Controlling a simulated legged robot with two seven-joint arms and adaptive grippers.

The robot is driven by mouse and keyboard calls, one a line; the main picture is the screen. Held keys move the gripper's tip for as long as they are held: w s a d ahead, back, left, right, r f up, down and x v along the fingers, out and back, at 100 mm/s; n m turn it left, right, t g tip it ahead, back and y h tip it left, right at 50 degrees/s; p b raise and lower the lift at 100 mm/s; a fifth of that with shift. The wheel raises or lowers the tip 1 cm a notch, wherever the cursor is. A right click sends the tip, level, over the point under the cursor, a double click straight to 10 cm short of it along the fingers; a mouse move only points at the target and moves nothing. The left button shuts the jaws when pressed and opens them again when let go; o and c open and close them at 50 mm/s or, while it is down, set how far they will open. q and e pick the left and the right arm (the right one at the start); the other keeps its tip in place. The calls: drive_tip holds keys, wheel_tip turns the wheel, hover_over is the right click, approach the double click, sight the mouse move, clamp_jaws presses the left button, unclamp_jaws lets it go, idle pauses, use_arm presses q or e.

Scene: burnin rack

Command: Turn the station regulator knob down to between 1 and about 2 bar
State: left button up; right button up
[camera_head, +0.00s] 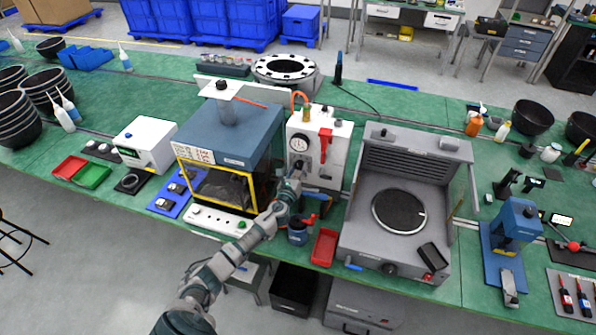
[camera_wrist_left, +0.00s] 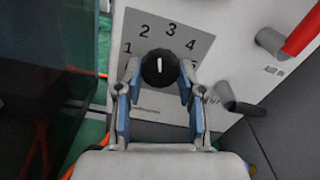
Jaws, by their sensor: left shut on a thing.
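The station regulator knob (camera_wrist_left: 159,68) is black and round, with a white pointer line. It sits on a grey dial plate (camera_wrist_left: 160,25) numbered 1 to 5 on a white panel. The pointer stands nearly upright in the left wrist view, between 2 and 3. My left gripper (camera_wrist_left: 160,80) has one finger on each side of the knob and is shut on it. In the head view my left gripper (camera_head: 297,175) reaches the front of the white station (camera_head: 335,140), below its round gauge (camera_head: 299,143), and hides the knob. The gauge reading is too small to tell. My right gripper is not in view.
A blue-grey machine with a yellow-framed window (camera_head: 222,190) stands close left of the station. A grey machine with a round plate (camera_head: 399,210) stands to the right. A red-handled valve (camera_head: 326,140) is on the station. A red tray (camera_head: 324,247) lies in front.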

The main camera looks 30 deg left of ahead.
use_arm(q)
drive_tip(key=n, duration=0.3)
drive_tip(key=shift+r+n+b, duration=0.15)
drive_tip(key=shift+n+b, duration=0.15)
drive_tip(key=shift+b, duration=0.05)
drive_tip(key=shift+n, duration=1.7)
drive_tip(key=shift+a+r, duration=0.1)
drive_tip(key=o, duration=1.1)
drive_tip(key=shift+o, duration=0.2)
drive_tip(key=shift+s+f, duration=0.2)
drive_tip(key=shift+s, duration=0.05)
drive_tip(key=v, duration=1.1)
drive_tip(key=shift+s, duration=0.25)
